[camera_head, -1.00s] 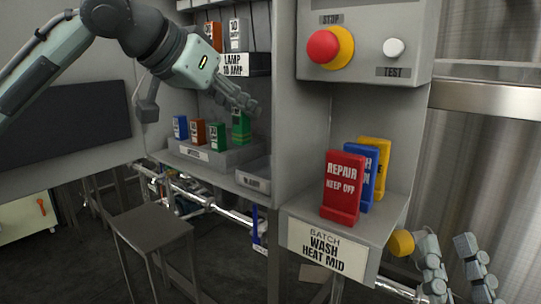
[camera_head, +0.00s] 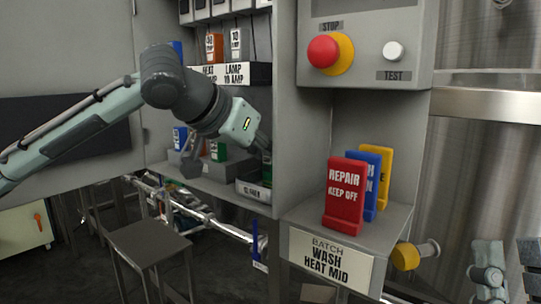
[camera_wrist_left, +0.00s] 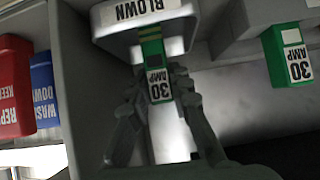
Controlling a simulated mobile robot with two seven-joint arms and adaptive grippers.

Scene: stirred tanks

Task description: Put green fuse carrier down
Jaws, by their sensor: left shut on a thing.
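My left gripper is shut on a green fuse carrier (camera_wrist_left: 151,52), labelled 30 AMP, seen between its fingers (camera_wrist_left: 155,95) in the left wrist view. The carrier's far end is at the mouth of a small bin (camera_wrist_left: 178,47) labelled BLOWN; whether it touches the bin floor I cannot tell. In the head view the left gripper (camera_head: 264,150) is over the bin (camera_head: 253,191), with a bit of the green carrier (camera_head: 267,171) showing. My right gripper (camera_head: 508,272) is open and empty at the lower right.
Another green 30 AMP carrier (camera_wrist_left: 286,58) stands in the rack beside the bin, near a blue carrier (camera_head: 180,138). The cabinet side wall lies right of the bin. Red (camera_head: 345,192), blue and yellow signs stand on a ledge beyond it.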

